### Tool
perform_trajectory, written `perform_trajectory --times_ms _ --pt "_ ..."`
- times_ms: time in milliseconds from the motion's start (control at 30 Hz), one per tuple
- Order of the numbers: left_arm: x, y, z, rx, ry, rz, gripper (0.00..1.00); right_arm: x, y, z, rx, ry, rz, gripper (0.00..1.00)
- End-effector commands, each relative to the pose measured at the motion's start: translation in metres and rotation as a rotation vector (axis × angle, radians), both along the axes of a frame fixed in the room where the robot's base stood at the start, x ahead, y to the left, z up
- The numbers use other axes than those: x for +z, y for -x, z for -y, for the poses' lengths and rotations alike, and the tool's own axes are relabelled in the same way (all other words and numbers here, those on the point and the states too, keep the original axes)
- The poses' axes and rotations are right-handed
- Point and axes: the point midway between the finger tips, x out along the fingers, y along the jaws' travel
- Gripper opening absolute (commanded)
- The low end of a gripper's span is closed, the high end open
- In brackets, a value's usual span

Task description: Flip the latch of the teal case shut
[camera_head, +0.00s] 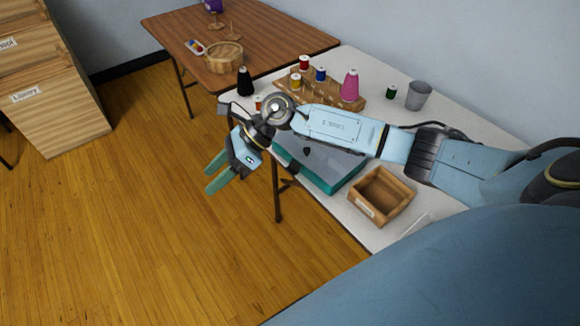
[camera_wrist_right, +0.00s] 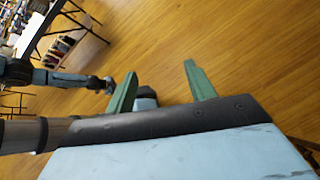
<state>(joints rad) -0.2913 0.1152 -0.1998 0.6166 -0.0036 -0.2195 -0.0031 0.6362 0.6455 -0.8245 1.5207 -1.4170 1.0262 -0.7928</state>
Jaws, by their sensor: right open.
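The teal case (camera_head: 338,183) lies on the white table, partly behind my right forearm in the head view. Its top is grey and its visible side is teal. A small dark piece shows on the top; I cannot tell whether it is the latch, or how the latch stands. My right gripper (camera_head: 208,179) is open and empty, out over the floor to the left of the case and apart from it. Its green fingers (camera_wrist_right: 160,70) are spread in the wrist view, with floor between and beyond them. What looks like my left gripper (camera_wrist_right: 108,84) is small there; its jaws are unclear.
A wooden box (camera_head: 381,195) stands close right of the case. A spool rack (camera_head: 325,88), a grey cup (camera_head: 418,95) and a black cone of thread (camera_head: 244,82) stand behind my arm. A brown table (camera_head: 270,40) adjoins at the back. The floor (camera_head: 180,240) at left is clear.

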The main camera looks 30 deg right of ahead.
Motion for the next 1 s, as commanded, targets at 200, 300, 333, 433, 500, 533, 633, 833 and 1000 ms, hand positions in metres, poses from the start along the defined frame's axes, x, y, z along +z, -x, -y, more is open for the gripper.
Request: perform_trajectory --times_ms 200,300,333,433,500,533,633,833,1000 --pt "-0.005 -0.001 0.0 -0.001 0.0 0.003 0.0 0.007 -0.003 0.116 0.402 0.646 0.205 0.55" --pt "-0.006 -0.001 0.0 -0.001 -0.001 0.002 0.0 0.018 -0.005 0.158 0.489 0.831 0.215 0.55" --pt "-0.006 0.0 0.0 -0.001 -0.001 0.001 0.0 0.021 -0.005 0.167 0.506 0.872 0.214 0.55" --pt "-0.007 0.002 -0.001 -0.001 -0.002 -0.003 0.0 0.028 -0.006 0.187 0.541 0.956 0.205 0.55" --pt "-0.007 0.004 -0.002 0.0 -0.004 -0.006 0.0 0.026 -0.005 0.192 0.552 0.978 0.201 0.55" --pt "-0.008 0.005 -0.003 0.0 -0.004 -0.008 0.0 0.024 -0.005 0.193 0.553 0.982 0.199 0.55" --pt "-0.009 0.008 -0.005 -0.001 -0.007 -0.013 0.0 0.011 -0.005 0.192 0.554 0.981 0.199 0.55" --pt "-0.013 0.008 -0.013 -0.004 -0.018 -0.014 0.0 -0.032 -0.004 0.192 0.554 0.978 0.197 0.55" --pt "-0.017 0.008 -0.018 -0.006 -0.025 -0.014 0.0 -0.066 -0.005 0.191 0.552 0.977 0.199 0.55"
